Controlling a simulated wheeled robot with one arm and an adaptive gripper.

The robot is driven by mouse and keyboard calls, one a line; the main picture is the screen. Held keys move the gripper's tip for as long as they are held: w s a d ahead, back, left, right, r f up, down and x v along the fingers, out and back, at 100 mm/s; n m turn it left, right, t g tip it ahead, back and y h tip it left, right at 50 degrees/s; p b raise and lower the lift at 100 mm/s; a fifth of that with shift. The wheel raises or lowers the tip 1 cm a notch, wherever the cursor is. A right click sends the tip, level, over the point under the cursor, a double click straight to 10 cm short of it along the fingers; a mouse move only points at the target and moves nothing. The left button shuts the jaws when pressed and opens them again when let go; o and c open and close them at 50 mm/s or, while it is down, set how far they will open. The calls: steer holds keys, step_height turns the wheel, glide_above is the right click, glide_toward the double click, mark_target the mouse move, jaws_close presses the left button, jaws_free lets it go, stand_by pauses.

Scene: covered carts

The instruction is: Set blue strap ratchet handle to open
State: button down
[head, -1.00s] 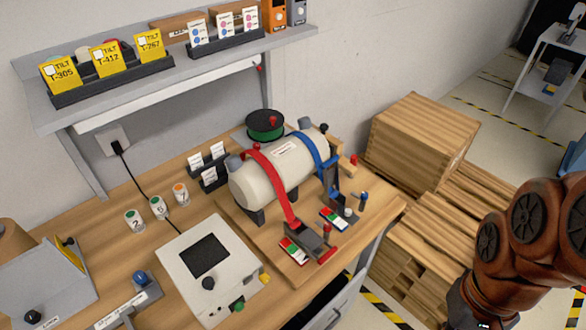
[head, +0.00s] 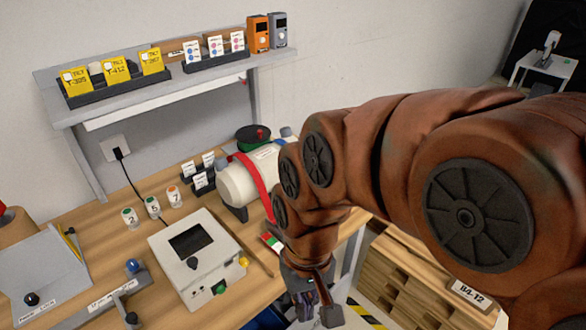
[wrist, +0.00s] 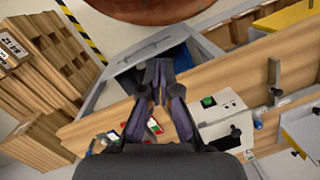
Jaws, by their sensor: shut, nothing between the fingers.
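The white tank (head: 238,186) lies on the bench with the red strap (head: 254,177) around it. My arm hides the right part of the tank in the head view, and the blue strap's ratchet handle is hidden behind it. My gripper (head: 318,312) hangs beyond the bench's front edge, low in the head view. In the wrist view my gripper (wrist: 158,72) has its fingers together, with nothing between them. A red and green card (wrist: 154,126) shows beside the fingers there. The blue ratchet handle cannot be made out in the wrist view.
A white control box (head: 195,262) stands left of the tank on the bench. A shelf (head: 130,95) with yellow tags is above. Wooden crates (head: 410,275) stand on the right, partly behind my arm.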

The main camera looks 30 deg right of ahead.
steer(key=w+d+f+m+t+y+b, duration=0.1)
steer(key=w+d+m+t+y+b, duration=0.2)
steer(key=w+m, duration=0.55)
steer(key=w+d+m+t+y+b, duration=0.2)
steer(key=w+d+m+t+b, duration=0.15)
steer(key=w+m, duration=0.55)
steer(key=w+d+r+m+t+h+b, duration=0.1)
steer(key=w+d+m+t+h+b, duration=0.15)
steer(key=d+m, duration=0.65)
steer(key=w+d+r+m+t+h+b, duration=0.1)
steer(key=w+d+m+t+b, duration=0.25)
steer(key=d, duration=0.95)
steer(key=w+a+f+p, duration=0.1)
steer(key=w+f+p, duration=0.1)
steer(key=w, duration=0.4)
steer(key=w+a+f+m+p, duration=0.1)
steer(key=w+a+f, duration=0.1)
steer(key=w, duration=0.3)
steer(key=shift+w+f+p, duration=0.4)
steer(key=shift+f, duration=0.15)
steer(key=shift+t, duration=0.25)
steer(key=shift+w+r+p, duration=0.1)
steer(key=shift+r+p, duration=0.05)
steer(key=shift+p, duration=0.4)
